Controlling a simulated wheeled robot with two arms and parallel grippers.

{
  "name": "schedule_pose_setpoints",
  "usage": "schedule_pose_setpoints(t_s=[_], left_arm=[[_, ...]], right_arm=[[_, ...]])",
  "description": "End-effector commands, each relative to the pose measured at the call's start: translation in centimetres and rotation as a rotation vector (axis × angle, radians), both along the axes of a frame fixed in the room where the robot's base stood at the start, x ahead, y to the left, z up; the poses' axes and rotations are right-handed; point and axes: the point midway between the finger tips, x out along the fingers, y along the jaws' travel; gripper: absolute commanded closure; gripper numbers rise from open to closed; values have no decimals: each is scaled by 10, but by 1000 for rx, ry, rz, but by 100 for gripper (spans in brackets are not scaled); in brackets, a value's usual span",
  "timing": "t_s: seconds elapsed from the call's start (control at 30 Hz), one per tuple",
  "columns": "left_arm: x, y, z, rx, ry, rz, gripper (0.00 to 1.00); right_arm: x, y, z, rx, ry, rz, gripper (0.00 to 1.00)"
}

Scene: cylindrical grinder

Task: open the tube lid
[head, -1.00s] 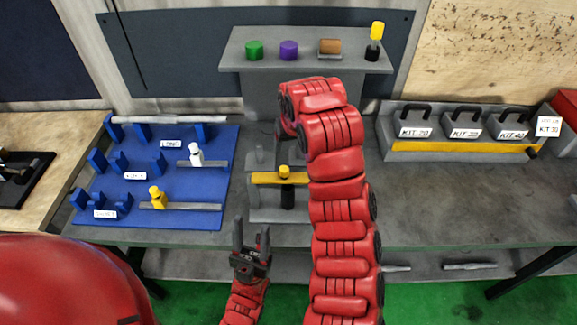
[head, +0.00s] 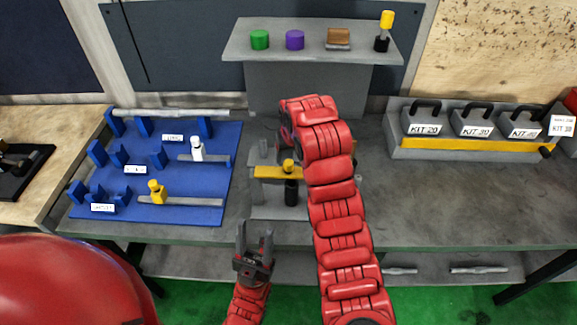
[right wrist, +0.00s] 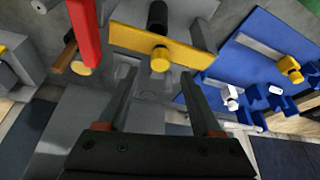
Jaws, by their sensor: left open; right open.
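A black tube (head: 291,193) with a yellow lid (head: 288,165) stands upright at a grey stand's yellow bar (head: 270,172). In the right wrist view the yellow lid (right wrist: 161,58) faces me in front of the yellow bar (right wrist: 190,54), with the black tube (right wrist: 157,15) beyond it. My right gripper (right wrist: 158,82) is open; the lid appears between and just beyond its fingertips, with no contact visible. In the head view my right arm mostly hides that gripper. My left gripper (head: 255,235) is open and empty, in front of the bench, below the stand in the picture.
A blue rack (head: 210,140) with white and yellow fittings lies left. A raised shelf (head: 240,45) holds green and purple cylinders, a brown block and another yellow-topped black piece (head: 386,25). Labelled kit boxes (head: 423,120) stand right. The right bench top (head: 450,190) is clear.

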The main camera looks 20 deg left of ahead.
Motion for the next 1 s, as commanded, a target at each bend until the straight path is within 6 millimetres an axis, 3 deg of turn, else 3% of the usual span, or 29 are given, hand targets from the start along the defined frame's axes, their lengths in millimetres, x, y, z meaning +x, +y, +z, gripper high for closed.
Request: schedule_pose_setpoints(t_s=[0.03,0.1,0.3,0.5,0.8,1.0], left_arm=[[0,0,0,0,0,0,50],[0,0,12,0,0,0,50],[0,0,20,0,0,0,50],[0,0,23,0,0,0,50],[0,0,23,0,0,0,50],[0,0,23,0,0,0,50]], right_arm=[[3,2,-12,-2,4,1,34],[7,5,-21,-6,8,2,34],[17,11,-46,-2,2,1,34],[21,13,-58,0,0,1,34],[21,13,-60,-1,-2,1,34],[21,13,-60,-1,-2,1,68]])
